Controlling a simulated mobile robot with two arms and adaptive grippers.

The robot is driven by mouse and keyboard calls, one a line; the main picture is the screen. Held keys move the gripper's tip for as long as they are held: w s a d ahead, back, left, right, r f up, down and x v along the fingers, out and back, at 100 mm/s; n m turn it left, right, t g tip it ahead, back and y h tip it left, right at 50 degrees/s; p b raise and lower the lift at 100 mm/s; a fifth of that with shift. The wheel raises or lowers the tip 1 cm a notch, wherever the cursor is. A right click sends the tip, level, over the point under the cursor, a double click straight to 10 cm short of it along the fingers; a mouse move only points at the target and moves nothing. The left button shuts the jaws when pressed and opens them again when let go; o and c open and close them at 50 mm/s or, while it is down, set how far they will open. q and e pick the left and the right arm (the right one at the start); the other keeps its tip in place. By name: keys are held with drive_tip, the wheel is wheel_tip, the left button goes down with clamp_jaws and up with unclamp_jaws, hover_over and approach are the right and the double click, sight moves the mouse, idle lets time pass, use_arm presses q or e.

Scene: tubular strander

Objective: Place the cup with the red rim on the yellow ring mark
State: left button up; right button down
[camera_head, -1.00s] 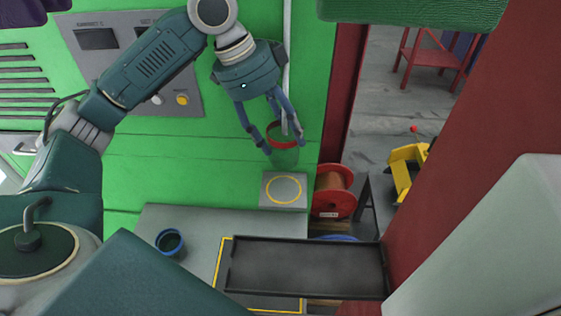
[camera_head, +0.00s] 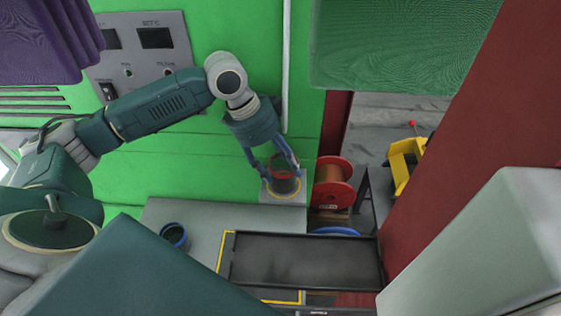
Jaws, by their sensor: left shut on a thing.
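The cup with the red rim (camera_head: 284,185) is upright between the fingers of my left gripper (camera_head: 280,176), which is shut on it. The cup is over the yellow ring mark (camera_head: 292,197) on a small grey raised block (camera_head: 270,199). The cup covers most of the ring; part of the yellow line shows around its lower side. I cannot tell whether the cup's bottom touches the block. My right gripper is not in view.
A dark cup with a blue rim (camera_head: 173,235) stands on the grey table (camera_head: 205,214) at the left. A dark tray (camera_head: 305,262) lies in front. An orange-red spool (camera_head: 333,183) is right of the block. A green machine wall (camera_head: 180,165) rises behind.

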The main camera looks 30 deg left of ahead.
use_arm(q)
drive_tip(key=shift+f, duration=0.1)
drive_tip(key=o, duration=0.9)
drive_tip(key=shift+c, duration=0.2)
drive_tip(key=b+v, duration=0.2)
drive_tip(key=v, duration=1)
